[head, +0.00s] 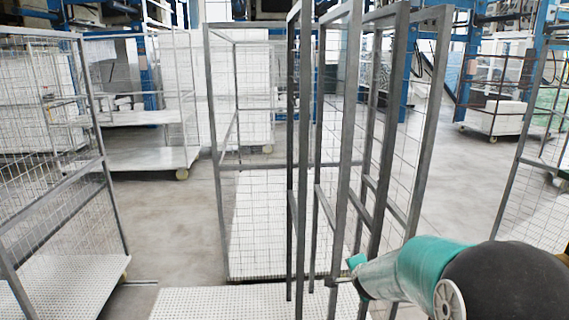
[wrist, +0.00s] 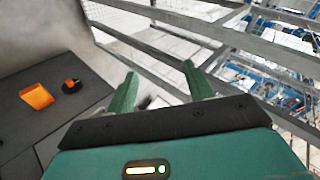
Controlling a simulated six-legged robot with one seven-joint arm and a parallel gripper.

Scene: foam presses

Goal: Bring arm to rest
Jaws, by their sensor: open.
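My gripper (wrist: 160,90) shows in the wrist view with its two green fingers spread apart and nothing between them. In the head view my teal and black arm reaches in from the lower right. Its far end is beside the grey metal frame posts of a mesh cart (head: 345,150), and the fingers cannot be made out there. In the wrist view grey bars (wrist: 230,38) run just beyond and to the right of the fingers. I cannot tell whether the arm touches the posts.
Another mesh cart (head: 95,165) stands at the left, and one more (head: 540,160) at the right edge. A white perforated platform (head: 225,303) lies at the front. Bare grey floor (head: 170,225) shows between the carts. Blue racking (head: 480,60) stands behind.

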